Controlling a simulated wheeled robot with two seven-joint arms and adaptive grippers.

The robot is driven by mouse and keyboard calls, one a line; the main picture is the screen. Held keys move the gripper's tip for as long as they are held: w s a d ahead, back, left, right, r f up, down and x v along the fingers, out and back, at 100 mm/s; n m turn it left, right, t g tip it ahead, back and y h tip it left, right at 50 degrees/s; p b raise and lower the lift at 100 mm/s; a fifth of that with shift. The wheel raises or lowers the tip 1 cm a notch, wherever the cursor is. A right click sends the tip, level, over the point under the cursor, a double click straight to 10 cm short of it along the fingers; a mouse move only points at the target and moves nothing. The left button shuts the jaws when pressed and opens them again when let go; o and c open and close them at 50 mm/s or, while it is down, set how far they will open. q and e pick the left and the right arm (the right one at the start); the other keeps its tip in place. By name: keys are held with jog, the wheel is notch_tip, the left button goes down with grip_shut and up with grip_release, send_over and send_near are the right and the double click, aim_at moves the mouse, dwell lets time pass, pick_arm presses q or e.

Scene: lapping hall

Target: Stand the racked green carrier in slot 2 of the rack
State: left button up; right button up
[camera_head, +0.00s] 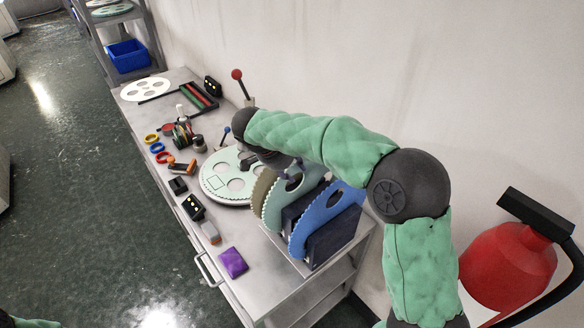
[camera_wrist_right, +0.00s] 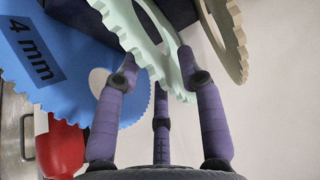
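The green carrier (camera_head: 274,207) is a pale green toothed disc with holes, standing on edge in the rack. The rack (camera_head: 333,236) has dark blocks and sits at the near end of the bench. My right gripper (camera_head: 292,170) is over the upper part of the green carrier. In the right wrist view its purple fingers (camera_wrist_right: 157,62) are apart, on either side of the green carrier's toothed rim (camera_wrist_right: 150,50); firm contact is not visible. An olive carrier (camera_head: 260,190) stands left of it and a blue carrier (camera_head: 318,214), marked 4 mm, right. Slot numbers are not readable. My left gripper is out of view.
A round plate (camera_head: 226,182) with pale green discs lies left of the rack. A purple block (camera_head: 233,263) lies near the front edge. Small tools and coloured rings fill the bench further back. A wall is behind, and a red extinguisher (camera_head: 505,265) is at the right.

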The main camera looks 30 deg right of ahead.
jog(key=v, duration=1.2)
jog(key=shift+d+r, duration=0.1)
